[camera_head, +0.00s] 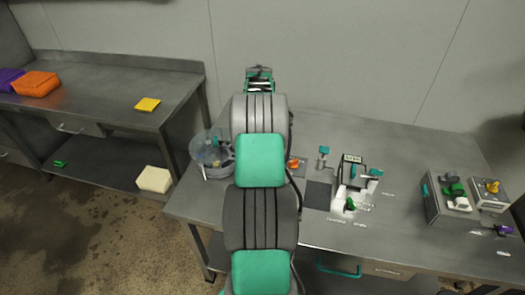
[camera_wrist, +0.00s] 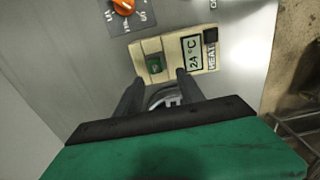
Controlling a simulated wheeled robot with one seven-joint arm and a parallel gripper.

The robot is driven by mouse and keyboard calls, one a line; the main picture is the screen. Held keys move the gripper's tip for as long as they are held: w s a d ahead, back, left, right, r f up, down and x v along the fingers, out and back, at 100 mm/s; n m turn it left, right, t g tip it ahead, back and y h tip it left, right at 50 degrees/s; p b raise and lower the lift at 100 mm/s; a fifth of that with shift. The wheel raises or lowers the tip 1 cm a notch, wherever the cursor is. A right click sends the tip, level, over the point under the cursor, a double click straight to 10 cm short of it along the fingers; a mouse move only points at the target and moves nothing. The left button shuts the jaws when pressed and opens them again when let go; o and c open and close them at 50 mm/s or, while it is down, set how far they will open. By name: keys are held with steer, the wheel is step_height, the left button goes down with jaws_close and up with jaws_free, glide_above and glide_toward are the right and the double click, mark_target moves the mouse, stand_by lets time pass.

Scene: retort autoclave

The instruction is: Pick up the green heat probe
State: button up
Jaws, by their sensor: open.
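Several small green pieces show, and I cannot tell for certain which is the heat probe. One green piece (camera_head: 454,190) sits among grey and white ones on a grey box at the right of the bench. Another small green part (camera_head: 350,204) is at the white device in the middle right. In the head view my gripper (camera_head: 259,74) is at the far end of my arm, near the back wall and away from these pieces.
The bench (camera_head: 405,150) has free room at its back right. A clear round vessel (camera_head: 212,150) stands left of my arm. An orange knob (camera_wrist: 123,6) is near the panel. A side table (camera_head: 110,85) at the left holds orange and yellow things.

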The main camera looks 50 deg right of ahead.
steer(key=f, duration=0.1)
steer(key=f+p, duration=0.1)
steer(key=f, duration=0.1)
steer(key=d+f+p, duration=0.1)
steer(key=f, duration=0.1)
steer(key=shift+s+f, duration=0.2)
steer(key=shift+s, duration=0.15)
jaws_close()
